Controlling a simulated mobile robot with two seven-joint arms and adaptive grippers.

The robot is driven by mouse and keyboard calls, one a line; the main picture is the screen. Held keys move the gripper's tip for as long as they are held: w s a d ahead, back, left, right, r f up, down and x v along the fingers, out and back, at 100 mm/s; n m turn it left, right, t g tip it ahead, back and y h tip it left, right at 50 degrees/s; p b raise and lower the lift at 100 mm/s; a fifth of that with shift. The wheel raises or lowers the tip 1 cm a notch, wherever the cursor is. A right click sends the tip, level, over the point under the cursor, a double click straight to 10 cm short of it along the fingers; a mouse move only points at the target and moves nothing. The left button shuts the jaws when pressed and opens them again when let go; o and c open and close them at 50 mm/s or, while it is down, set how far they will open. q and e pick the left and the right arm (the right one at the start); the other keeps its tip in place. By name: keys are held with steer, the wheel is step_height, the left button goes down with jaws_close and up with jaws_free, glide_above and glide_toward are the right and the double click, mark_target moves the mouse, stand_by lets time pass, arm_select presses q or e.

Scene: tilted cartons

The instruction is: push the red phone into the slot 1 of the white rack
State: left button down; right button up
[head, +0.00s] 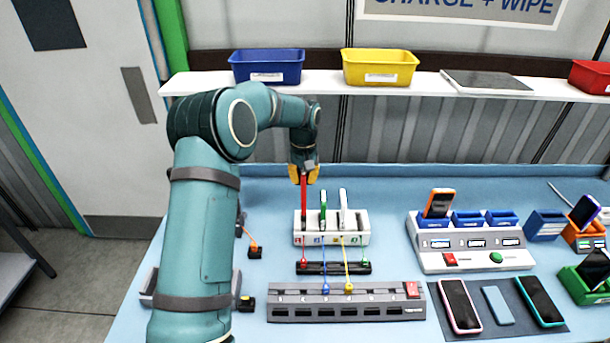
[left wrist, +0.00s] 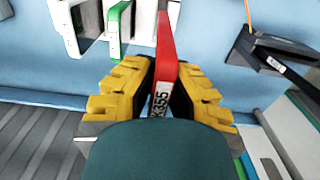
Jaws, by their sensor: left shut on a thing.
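My left gripper (head: 303,172), with yellow fingers, is shut on the upper end of the thin red phone (head: 303,198). The phone hangs upright over the left end of the white rack (head: 352,239), at the slot with the red label 1. I cannot tell how deep its lower end sits in that slot. A green phone (head: 323,211) and a white phone (head: 343,203) stand in the rack's other slots. In the left wrist view the red phone (left wrist: 166,45) runs up from between the fingers (left wrist: 163,85), with the green phone (left wrist: 115,28) to its left. My right gripper is out of view.
A dark strip (head: 335,268) with coloured cables lies in front of the rack, before a grey multi-port block (head: 345,303). A white charging station (head: 470,260) stands to the right. Blue (head: 267,66) and yellow (head: 380,67) bins sit on the shelf behind.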

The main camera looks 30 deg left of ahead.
arm_select(q)
steer(key=shift+s+f, duration=0.15)
steer(key=shift+f, duration=0.25)
steer(key=shift+f+b, duration=0.7)
steer(key=shift+f, duration=0.2)
steer(key=shift+f+b, duration=1.75)
steer(key=shift+f, duration=1.15)
steer(key=shift+f, duration=0.55)
steer(key=c, duration=0.5)
jaws_free()
